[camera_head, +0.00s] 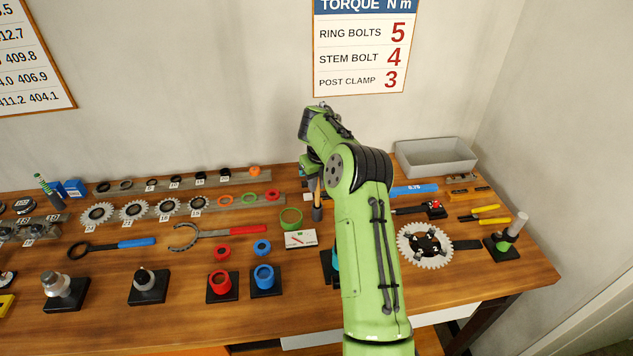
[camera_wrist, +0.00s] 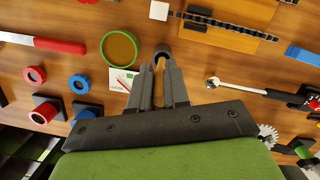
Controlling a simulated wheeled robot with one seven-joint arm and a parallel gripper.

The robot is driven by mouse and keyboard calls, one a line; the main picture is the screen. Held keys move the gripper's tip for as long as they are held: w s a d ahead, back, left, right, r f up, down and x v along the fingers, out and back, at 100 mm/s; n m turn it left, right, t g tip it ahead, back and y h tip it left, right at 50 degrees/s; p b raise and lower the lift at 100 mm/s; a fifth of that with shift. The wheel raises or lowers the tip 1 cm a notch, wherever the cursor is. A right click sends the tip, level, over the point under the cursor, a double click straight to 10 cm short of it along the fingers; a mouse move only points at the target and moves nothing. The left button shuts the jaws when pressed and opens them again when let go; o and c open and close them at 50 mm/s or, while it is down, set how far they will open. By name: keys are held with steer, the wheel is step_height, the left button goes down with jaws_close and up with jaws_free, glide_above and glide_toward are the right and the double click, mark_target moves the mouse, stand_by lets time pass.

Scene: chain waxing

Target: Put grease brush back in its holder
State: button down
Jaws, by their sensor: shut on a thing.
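The grease brush (camera_head: 317,187) shows as a thin tan handle hanging roughly upright below my gripper (camera_head: 313,173). In the wrist view, my gripper (camera_wrist: 160,72) is shut on the tan handle (camera_wrist: 159,80), which shows as a narrow strip between the fingers. A small dark cylinder (camera_head: 317,212), apparently the holder, is directly under the handle. In the wrist view it appears as a dark round rim (camera_wrist: 162,51) just beyond the fingertips. The brush's lower end is hidden, and I cannot tell how far it is inside the cylinder. My wrist and forearm hide part of the bench.
A green round tin (camera_head: 291,218) and a white card (camera_head: 300,239) lie left of the cylinder. Red and blue cups (camera_head: 222,285) stand nearer the front. A toothed chainring (camera_head: 424,246) is at right; a grey tray (camera_head: 436,157) sits at the back.

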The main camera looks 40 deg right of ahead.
steer(key=shift+f+b, duration=0.35)
steer(key=shift+f, duration=0.2)
steer(key=c, duration=1)
jaws_free()
steer(key=shift+r, duration=0.1)
steer(key=s+r+p, duration=0.1)
steer(key=r, duration=0.4)
steer(key=r+p, duration=0.1)
steer(key=r, duration=0.4)
steer(key=s+r+p, duration=0.1)
steer(key=r, duration=0.4)
steer(key=shift+s+a+r, duration=0.1)
steer(key=shift+s+r, duration=0.15)
steer(key=shift+s, duration=0.1)
